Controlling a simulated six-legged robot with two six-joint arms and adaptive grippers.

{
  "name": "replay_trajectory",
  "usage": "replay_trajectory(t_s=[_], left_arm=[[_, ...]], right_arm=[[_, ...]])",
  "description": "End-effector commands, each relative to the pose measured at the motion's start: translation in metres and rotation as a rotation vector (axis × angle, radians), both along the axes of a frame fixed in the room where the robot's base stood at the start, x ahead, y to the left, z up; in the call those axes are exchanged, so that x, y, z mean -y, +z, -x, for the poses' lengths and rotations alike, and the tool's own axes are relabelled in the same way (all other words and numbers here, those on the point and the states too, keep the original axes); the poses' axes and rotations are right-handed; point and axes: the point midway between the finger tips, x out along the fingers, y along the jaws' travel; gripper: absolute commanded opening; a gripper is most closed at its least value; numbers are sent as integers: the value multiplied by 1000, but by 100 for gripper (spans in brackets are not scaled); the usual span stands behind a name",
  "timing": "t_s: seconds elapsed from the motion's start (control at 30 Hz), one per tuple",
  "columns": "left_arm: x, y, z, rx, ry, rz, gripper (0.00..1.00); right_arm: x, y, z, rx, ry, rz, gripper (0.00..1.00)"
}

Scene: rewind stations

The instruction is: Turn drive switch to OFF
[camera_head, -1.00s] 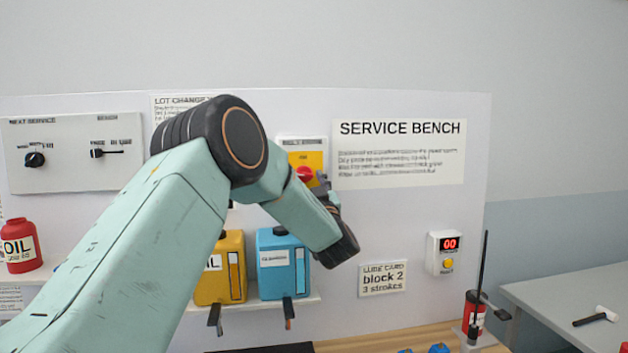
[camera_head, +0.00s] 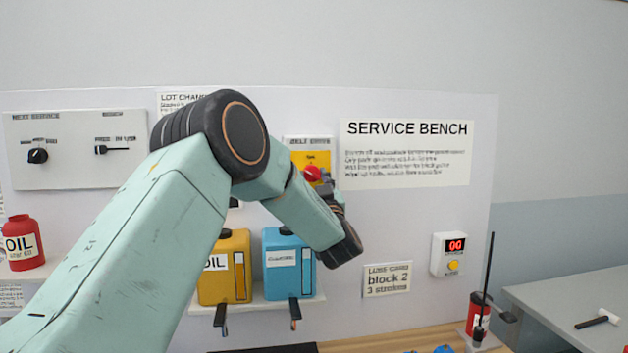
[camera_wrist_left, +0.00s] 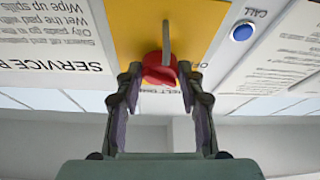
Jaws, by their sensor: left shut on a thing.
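The drive switch is a red knob (camera_head: 312,173) on a yellow plate (camera_head: 322,158) on the upright service bench panel. In the left wrist view the red knob (camera_wrist_left: 160,72) shows upside down, with a grey lever or handle standing out of it, over the yellow plate (camera_wrist_left: 125,32). My left gripper (camera_wrist_left: 160,78) has its two fingertips on either side of the knob and is shut on it. In the head view the left gripper (camera_head: 323,184) is at the knob, partly hidden by my arm. The OFF lettering is only partly readable. My right gripper is not in view.
A yellow oil jug (camera_head: 226,270) and a blue jug (camera_head: 290,268) stand on a shelf below my arm. A blue CALL button (camera_wrist_left: 243,32) is beside the switch plate.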

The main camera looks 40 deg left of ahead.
Motion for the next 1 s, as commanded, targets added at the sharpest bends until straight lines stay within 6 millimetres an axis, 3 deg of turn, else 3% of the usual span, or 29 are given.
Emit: replay_trajectory(t_s=[0.47,0.5,0.73,1.0], left_arm=[[0,-5,0,-8,0,6,7],[-1,-5,0,-8,0,6,41],[0,-3,0,-4,0,4,60],[0,-2,0,-2,0,2,61]], right_arm=[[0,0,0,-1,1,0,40],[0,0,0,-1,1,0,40],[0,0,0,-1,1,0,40],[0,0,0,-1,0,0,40]])
